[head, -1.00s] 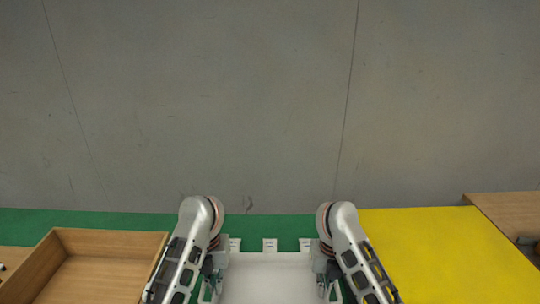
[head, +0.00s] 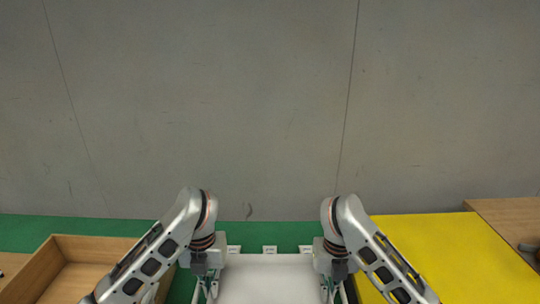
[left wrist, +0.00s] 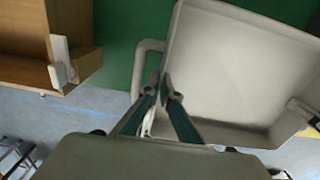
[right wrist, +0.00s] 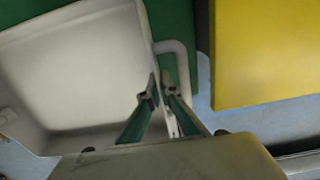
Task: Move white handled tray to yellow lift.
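The white handled tray (head: 266,278) sits on the green table at the bottom middle of the head view, its near part cut off. It appears empty. A loop handle shows on its side in the left wrist view (left wrist: 138,72) and another in the right wrist view (right wrist: 185,72). My left gripper (left wrist: 159,88) is at the tray's left side, fingertips close together around the side wall beside the handle. My right gripper (right wrist: 159,90) is closed the same way at the right side. The yellow lift (head: 452,252) is to the right of the tray, its visible top empty.
A wooden box (head: 92,272) stands left of the tray. A brown wooden surface (head: 508,222) is beyond the lift at the right. A grey wall (head: 250,110) rises behind the green table (head: 100,226).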

